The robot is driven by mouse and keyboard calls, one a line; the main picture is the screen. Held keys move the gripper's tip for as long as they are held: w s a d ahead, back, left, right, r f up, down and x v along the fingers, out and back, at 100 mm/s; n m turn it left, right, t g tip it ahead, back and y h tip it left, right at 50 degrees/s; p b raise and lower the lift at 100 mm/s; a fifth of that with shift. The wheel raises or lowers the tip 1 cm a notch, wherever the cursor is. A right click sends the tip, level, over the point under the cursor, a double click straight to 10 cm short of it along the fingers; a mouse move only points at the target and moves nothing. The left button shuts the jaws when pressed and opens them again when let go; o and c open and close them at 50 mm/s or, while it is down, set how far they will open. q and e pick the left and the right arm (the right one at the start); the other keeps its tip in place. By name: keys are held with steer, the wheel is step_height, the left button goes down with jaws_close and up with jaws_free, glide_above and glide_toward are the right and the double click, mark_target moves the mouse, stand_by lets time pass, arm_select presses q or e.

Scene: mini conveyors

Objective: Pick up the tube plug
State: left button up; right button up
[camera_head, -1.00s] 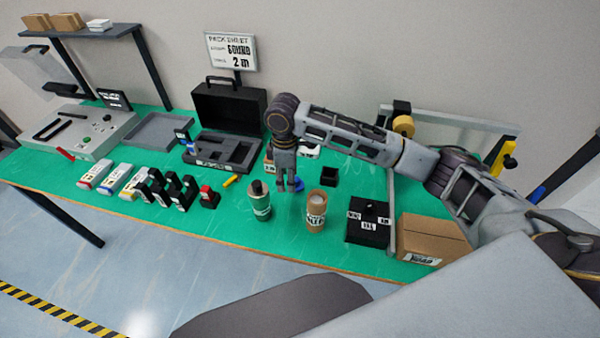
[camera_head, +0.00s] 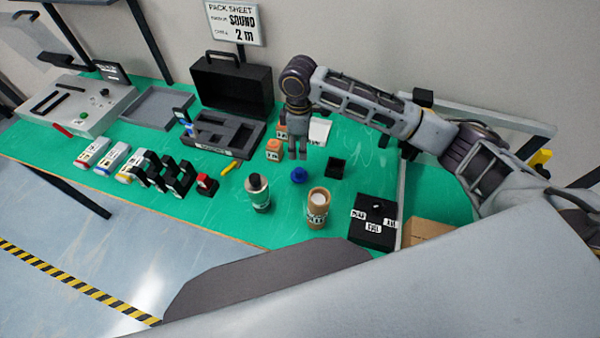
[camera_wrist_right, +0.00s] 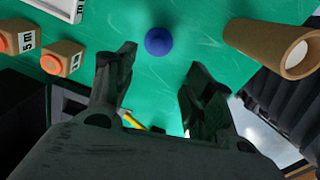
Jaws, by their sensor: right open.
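The tube plug, a small round blue piece, stands on the green table (camera_head: 299,176). In the right wrist view the plug (camera_wrist_right: 158,41) shows beyond and between the open fingertips, apart from them. My right gripper (camera_head: 298,154) is open and empty, pointing down, and appears just above the plug in the head picture. It also fills the lower part of the wrist view (camera_wrist_right: 162,62). The cardboard tube (camera_head: 317,210) stands upright to the right of the plug, with a white inside or top; it is at upper right in the wrist view (camera_wrist_right: 262,50). My left gripper is not seen.
A dark-capped bottle (camera_head: 258,192) stands left of the plug. A small black open box (camera_head: 337,167) and a black block with labels (camera_head: 373,224) are at right. Orange-faced blocks (camera_head: 274,150) stand beside the gripper. An open black case (camera_head: 232,90) is behind.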

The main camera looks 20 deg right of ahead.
glide_above(300, 170)
steer(key=shift+a+f, duration=0.15)
steer(key=shift+f, duration=4.2)
steer(key=shift+f, duration=0.1)
steer(key=shift+f+p, duration=0.45)
steer(key=shift+f, duration=2.05)
steer(key=shift+c, duration=0.4)
steer(key=c, duration=0.9)
